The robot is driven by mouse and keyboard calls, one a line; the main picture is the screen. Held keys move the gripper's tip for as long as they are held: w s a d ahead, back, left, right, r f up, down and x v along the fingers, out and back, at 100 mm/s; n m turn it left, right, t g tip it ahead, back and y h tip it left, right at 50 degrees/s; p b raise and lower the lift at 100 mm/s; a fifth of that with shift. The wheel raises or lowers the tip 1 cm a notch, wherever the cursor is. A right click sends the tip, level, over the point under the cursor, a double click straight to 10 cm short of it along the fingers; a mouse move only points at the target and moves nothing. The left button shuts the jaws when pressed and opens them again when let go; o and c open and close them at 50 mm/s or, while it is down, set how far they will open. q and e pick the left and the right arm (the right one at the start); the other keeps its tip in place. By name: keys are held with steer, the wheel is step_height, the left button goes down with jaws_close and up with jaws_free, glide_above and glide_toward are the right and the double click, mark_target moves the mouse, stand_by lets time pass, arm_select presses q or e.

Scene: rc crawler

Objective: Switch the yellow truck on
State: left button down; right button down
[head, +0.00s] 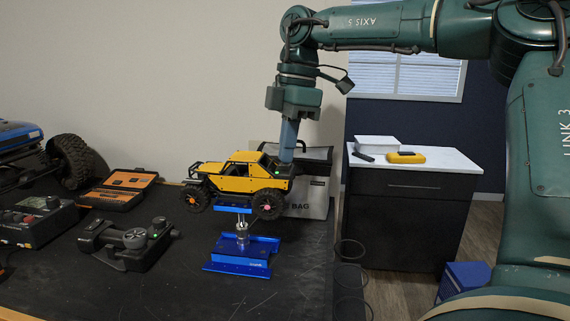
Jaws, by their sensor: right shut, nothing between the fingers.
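The yellow truck (238,183) sits raised on a blue work stand (240,254) on the dark bench. Its black wheels are clear of the bench top. My right gripper (286,158) points straight down at the truck's right end, with its fingers shut and empty. The fingertips are at or just above the dark deck behind the cab; I cannot tell if they touch. A small green spot shows on the truck's right end, below the fingertips. My left gripper is not in view.
A black transmitter (128,243), an open orange-and-black case (118,188), a control box (38,221) and a blue vehicle (45,158) stand on the left. A grey bag (310,196) is behind the truck. The bench's front middle is clear.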

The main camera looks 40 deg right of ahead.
steer(key=shift+r+p, duration=2.3)
steer(key=shift+r, duration=0.15)
step_height(320, 180, up, 2)
steer(key=shift+r+p, duration=0.1)
steer(key=shift+p, duration=0.2)
